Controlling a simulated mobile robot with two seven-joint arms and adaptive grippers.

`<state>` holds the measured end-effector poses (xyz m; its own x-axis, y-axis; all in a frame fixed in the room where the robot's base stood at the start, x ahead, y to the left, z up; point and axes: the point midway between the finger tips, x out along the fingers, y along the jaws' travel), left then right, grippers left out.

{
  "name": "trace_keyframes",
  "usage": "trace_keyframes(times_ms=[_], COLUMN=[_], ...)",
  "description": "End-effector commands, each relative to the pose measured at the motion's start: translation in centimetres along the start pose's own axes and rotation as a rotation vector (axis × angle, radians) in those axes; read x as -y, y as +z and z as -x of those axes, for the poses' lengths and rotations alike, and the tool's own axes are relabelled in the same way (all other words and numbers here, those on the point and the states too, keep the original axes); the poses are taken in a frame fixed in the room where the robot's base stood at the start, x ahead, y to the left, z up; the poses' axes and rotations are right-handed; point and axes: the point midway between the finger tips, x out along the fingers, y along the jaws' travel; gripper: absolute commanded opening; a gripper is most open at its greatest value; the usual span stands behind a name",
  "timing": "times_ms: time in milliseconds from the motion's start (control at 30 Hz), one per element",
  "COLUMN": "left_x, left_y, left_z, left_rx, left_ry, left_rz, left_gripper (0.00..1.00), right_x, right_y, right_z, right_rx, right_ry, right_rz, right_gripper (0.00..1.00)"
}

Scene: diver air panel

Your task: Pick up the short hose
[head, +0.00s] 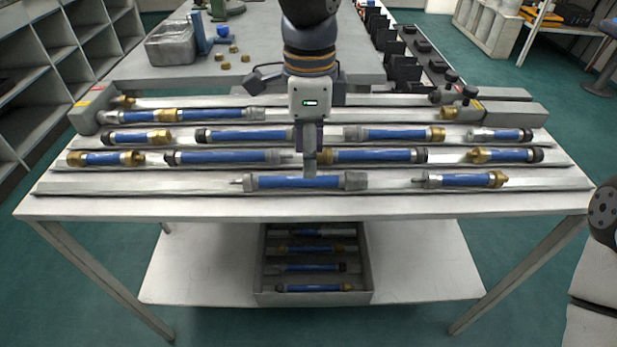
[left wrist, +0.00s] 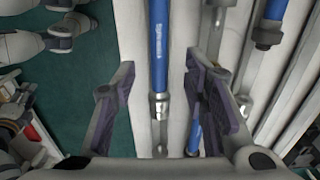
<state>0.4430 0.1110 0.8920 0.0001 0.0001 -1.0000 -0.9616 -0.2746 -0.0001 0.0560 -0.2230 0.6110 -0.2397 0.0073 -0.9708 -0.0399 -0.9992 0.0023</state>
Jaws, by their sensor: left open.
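Several blue hoses with metal end fittings lie along rails on the bench. The longer front-row hose (head: 290,181) has grey fittings. A shorter hose (head: 465,179) with a brass right end lies to its right. Other short hoses lie at the left (head: 105,158) and right (head: 500,135). My left gripper (head: 310,168) is over the front row, pointing down. In the left wrist view its open fingers (left wrist: 160,110) stand either side of a blue hose (left wrist: 159,45) with a silver end fitting. I cannot tell whether they touch it. My right gripper is out of view.
The bench (head: 180,207) holds parallel rails with grey blocks at the back corners. An open box (head: 313,297) of hoses sits on the lower shelf. Neighbouring hoses lie close behind the front row.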

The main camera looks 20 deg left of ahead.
Motion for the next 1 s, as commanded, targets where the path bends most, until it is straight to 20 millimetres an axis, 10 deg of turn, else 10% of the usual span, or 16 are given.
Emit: trace_keyframes(times_ms=[233, 500, 700, 1000], left_x=[-0.2, -0.2, -0.2, -0.2], left_y=[0.5, 0.4, 0.4, 0.4], left_z=[-4.5, -5.0, -5.0, -4.9], left_rx=[0.002, 0.0, 0.0, -0.001], left_ry=[0.002, -0.002, -0.002, -0.002], left_rz=[0.0, 0.001, 0.002, 0.002], left_gripper=[0.4, 0.4, 0.0, 0.0], right_x=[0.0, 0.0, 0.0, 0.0], right_y=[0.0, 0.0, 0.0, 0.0], right_z=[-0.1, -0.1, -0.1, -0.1], right_rx=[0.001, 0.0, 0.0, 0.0], right_ry=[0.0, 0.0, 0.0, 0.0], right_rz=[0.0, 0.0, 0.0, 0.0], right_gripper=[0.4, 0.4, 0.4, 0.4])
